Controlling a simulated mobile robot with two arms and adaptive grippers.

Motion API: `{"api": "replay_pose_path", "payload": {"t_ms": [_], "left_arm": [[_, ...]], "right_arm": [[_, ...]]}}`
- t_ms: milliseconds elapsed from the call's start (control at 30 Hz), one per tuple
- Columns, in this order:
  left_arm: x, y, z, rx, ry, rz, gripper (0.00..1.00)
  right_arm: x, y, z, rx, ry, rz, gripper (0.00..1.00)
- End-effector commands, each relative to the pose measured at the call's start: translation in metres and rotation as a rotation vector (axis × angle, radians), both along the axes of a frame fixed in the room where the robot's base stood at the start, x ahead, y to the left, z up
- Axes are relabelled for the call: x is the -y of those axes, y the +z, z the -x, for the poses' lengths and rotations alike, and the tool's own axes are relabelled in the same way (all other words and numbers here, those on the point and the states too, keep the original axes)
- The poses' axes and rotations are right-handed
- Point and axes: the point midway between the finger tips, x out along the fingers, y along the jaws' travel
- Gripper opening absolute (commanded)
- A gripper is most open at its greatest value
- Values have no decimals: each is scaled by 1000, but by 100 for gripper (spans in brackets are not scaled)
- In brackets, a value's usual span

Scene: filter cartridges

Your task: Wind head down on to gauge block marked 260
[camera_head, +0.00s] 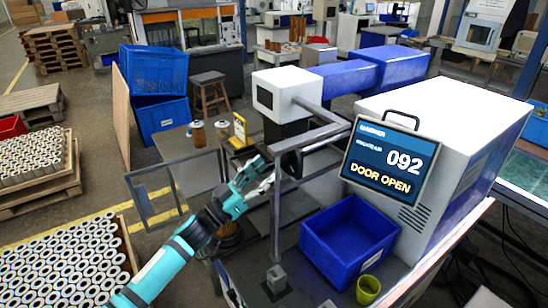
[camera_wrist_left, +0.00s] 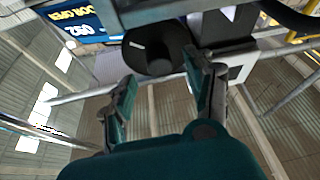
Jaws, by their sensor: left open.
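The machine head (camera_head: 277,92) is a white box on a blue arm, with a dark part below it. The display (camera_head: 388,160) reads 092 and DOOR OPEN; it also shows tilted in the left wrist view (camera_wrist_left: 78,25). A small grey block (camera_head: 276,278) stands on the bench front; I can read no marking on it. My left gripper (camera_head: 262,178) is open beside the door frame, below the head. In the left wrist view its spread fingers (camera_wrist_left: 160,72) point toward a round black knob (camera_wrist_left: 155,46), with nothing visibly held. My right gripper is not in view.
A blue bin (camera_head: 349,241) and a yellow-green cup (camera_head: 368,290) stand on the bench. The grey door frame (camera_head: 276,205) rises close to my left gripper. Crates of cartridges (camera_head: 70,262) lie left.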

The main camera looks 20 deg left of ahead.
Motion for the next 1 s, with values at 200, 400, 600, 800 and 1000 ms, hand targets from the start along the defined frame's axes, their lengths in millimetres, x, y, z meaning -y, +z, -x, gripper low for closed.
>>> {"api": "replay_pose_path", "payload": {"t_ms": [200, 400, 600, 800, 1000], "left_arm": [[15, 12, -21, 0, 0, 1, 55], [19, 13, -26, -1, -1, 0, 55], [19, 12, -26, -1, -1, 0, 53], [18, 13, -26, 0, -1, 0, 27], [18, 13, -26, 0, -1, 0, 1]], "right_arm": [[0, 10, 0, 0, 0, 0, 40], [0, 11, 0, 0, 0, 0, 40], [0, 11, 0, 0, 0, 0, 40], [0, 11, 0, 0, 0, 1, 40], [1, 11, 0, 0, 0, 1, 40]]}}
